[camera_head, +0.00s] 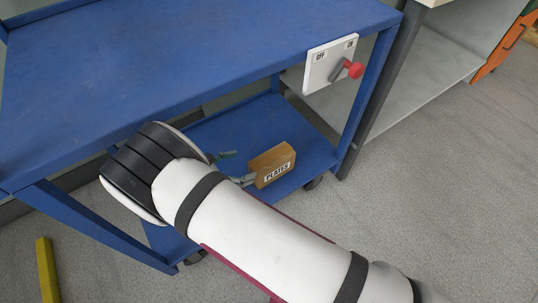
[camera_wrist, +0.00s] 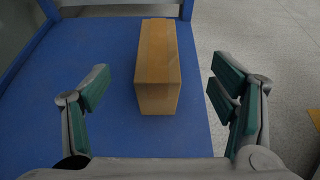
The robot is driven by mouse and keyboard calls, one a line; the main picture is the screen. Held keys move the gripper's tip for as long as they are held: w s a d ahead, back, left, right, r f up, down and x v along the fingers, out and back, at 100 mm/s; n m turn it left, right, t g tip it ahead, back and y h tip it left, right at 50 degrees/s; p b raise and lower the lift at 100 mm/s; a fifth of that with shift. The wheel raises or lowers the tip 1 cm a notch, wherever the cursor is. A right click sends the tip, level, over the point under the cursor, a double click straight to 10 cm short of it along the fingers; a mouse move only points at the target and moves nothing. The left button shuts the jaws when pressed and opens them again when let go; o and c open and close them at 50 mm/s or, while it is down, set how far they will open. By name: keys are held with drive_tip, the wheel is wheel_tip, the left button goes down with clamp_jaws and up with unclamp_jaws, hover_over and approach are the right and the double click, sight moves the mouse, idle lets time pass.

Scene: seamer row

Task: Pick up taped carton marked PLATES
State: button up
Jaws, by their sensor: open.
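The taped carton marked PLATES (camera_head: 272,166) is a small brown box standing on the blue cart's lower shelf (camera_head: 315,150). Its white PLATES label faces the head camera. In the wrist view the carton (camera_wrist: 158,68) stands beyond the fingertips, roughly centred between the two fingers. My gripper (camera_wrist: 162,92) is open and empty, with green-padded fingers spread to either side of the carton's line. In the head view my gripper (camera_head: 238,167) is just left of the carton, partly hidden by my arm. I see no finger touching the carton.
The cart's blue top shelf (camera_head: 180,50) hangs above the lower shelf. A white switch panel with a red knob (camera_head: 354,70) is on its right end. A grey shelf unit (camera_head: 425,80) stands to the right. A yellow post (camera_head: 47,270) is at lower left. Grey floor is open at right.

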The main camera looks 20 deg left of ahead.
sight(272, 157)
drive_tip(key=b+x, duration=0.2)
drive_tip(key=x, duration=0.6)
drive_tip(key=shift+w+f, duration=0.25)
drive_tip(key=shift+w, duration=0.1)
drive_tip(key=shift+f+b+x, duration=0.2)
drive_tip(key=shift+b+x, duration=0.7)
drive_tip(key=shift+x, duration=0.4)
drive_tip(key=shift+f+b+x, duration=0.25)
drive_tip(key=shift+b+x, duration=0.6)
drive_tip(key=shift+x, duration=0.5)
drive_tip(key=shift+s+a+r, duration=0.1)
drive_tip(key=shift+s, duration=0.05)
drive_tip(key=c, duration=1.7)
drive_tip(key=shift+o, duration=0.2)
drive_tip(key=shift+r, duration=0.1)
